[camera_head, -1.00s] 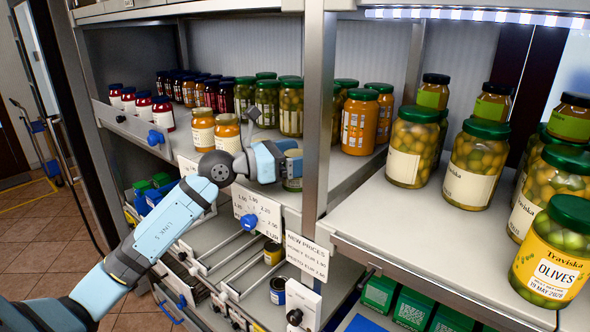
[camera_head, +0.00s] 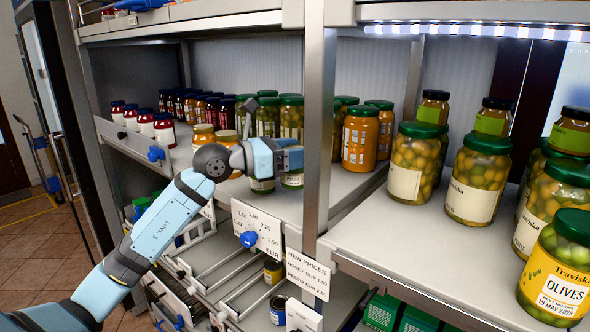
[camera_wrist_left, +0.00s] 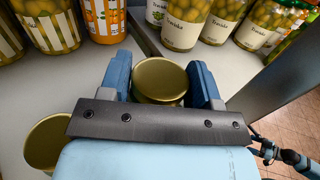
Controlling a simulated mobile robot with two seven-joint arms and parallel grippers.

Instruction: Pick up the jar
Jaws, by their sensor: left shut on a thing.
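A jar with a round gold lid (camera_wrist_left: 160,80) is between the two fingers of my left gripper (camera_wrist_left: 162,84) in the left wrist view, and the gripper is shut on it. In the head view my left gripper (camera_head: 285,158) comes in from the left over the middle shelf, near the metal upright. Its fingers hide most of the held jar there. Greenish glass and a pale label show just below the fingers, but I cannot tell how much belongs to the held jar, nor whether it touches the shelf. Another gold-lidded jar (camera_wrist_left: 45,140) stands beside the gripper. My right gripper is not in view.
Green-lidded olive jars (camera_head: 291,118) and orange jars (camera_head: 360,140) stand behind the gripper. The metal upright (camera_head: 319,130) is close at its right. Large olive jars (camera_head: 413,165) fill the right shelf. A price sign (camera_head: 257,228) hangs at the shelf's front edge.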

